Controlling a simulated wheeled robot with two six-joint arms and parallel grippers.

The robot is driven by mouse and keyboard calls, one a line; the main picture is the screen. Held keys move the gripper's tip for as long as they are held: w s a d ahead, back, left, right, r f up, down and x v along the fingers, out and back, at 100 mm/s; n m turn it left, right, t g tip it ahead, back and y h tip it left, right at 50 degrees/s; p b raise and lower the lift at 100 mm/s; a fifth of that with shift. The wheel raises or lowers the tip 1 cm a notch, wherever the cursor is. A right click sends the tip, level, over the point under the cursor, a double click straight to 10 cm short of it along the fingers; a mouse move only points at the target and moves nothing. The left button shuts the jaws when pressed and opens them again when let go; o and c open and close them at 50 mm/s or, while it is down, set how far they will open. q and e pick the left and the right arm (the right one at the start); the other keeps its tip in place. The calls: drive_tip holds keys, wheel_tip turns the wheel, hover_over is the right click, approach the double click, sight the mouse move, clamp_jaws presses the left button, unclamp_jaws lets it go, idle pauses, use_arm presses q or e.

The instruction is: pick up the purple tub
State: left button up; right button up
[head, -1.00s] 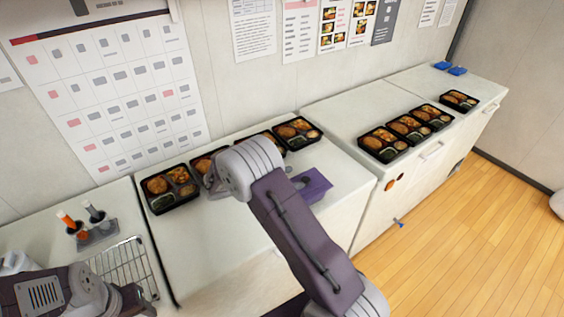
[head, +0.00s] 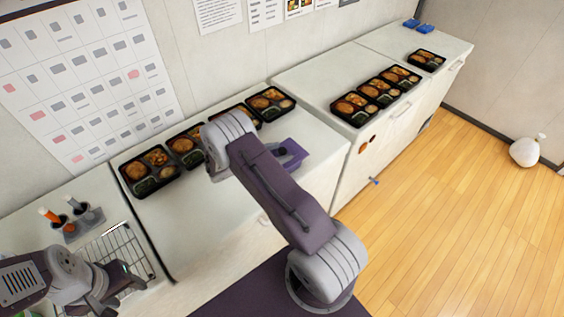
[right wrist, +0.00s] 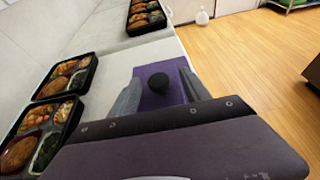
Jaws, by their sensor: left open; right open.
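The purple tub (right wrist: 177,72) shows in the right wrist view as a purple block with a black round knob, near the counter's front edge. In the head view the purple tub (head: 292,154) is partly covered by my right arm. My right gripper (right wrist: 160,88) is open, with a grey finger on each side of the tub; I cannot tell whether they touch it. In the head view the right gripper is hidden behind my arm. My left gripper (head: 125,288) is open and empty at the lower left, by a wire rack.
Bento trays (head: 148,172) line the near counter behind my right arm. More trays (head: 375,98) stand on the farther counter (head: 310,85). A holder (head: 82,222) with an orange-handled item and the wire rack (head: 118,250) are at left. Floor (head: 450,220) is open at right.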

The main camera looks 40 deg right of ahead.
drive_tip(key=shift+x, duration=1.05)
drive_tip(key=shift+w+a, duration=0.1)
drive_tip(key=shift+a, duration=0.05)
clamp_jaws()
idle(0.4)
